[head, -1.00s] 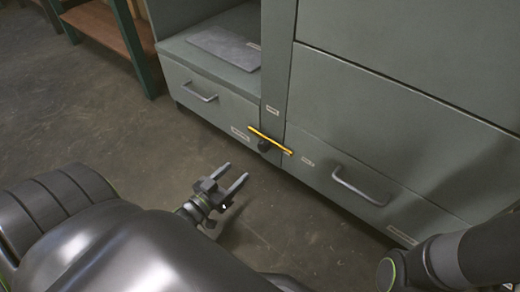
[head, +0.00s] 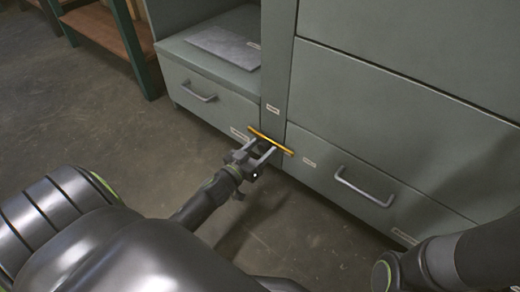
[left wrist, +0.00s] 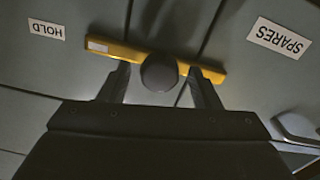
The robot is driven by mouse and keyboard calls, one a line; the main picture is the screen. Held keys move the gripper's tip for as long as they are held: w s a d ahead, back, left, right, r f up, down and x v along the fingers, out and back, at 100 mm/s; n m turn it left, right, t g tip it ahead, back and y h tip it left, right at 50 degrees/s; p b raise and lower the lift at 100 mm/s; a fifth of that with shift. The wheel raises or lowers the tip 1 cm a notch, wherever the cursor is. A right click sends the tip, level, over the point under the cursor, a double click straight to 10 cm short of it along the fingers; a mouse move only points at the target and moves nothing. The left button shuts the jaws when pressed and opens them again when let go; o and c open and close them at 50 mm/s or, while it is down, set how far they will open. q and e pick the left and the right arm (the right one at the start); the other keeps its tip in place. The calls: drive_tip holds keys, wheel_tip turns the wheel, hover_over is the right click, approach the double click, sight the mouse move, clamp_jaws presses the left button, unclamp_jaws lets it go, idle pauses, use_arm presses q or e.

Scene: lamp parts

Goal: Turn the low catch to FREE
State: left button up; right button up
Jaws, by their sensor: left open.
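The low catch is a yellow bar (head: 283,149) with a dark round knob (left wrist: 159,72) at its middle, on the cabinet front between two drawers. The bar lies crosswise, and its white-marked end points towards the HOLD label (left wrist: 46,30) in the left wrist view. My left gripper (head: 263,147) is open at the catch, with one finger on each side of the knob, close to the bar. I cannot tell whether the fingers touch it. No FREE label is readable. My right gripper is out of view.
The SPARES label (left wrist: 279,37) is on the drawer at the other side. Drawers with handles (head: 364,188) flank the catch. A small label (head: 273,109) is on the post above. A grey plate (head: 223,47) lies on the open shelf. The floor (head: 140,150) in front is clear.

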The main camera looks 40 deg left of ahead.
use_arm(q)
drive_tip(key=shift+c, duration=0.3)
clamp_jaws()
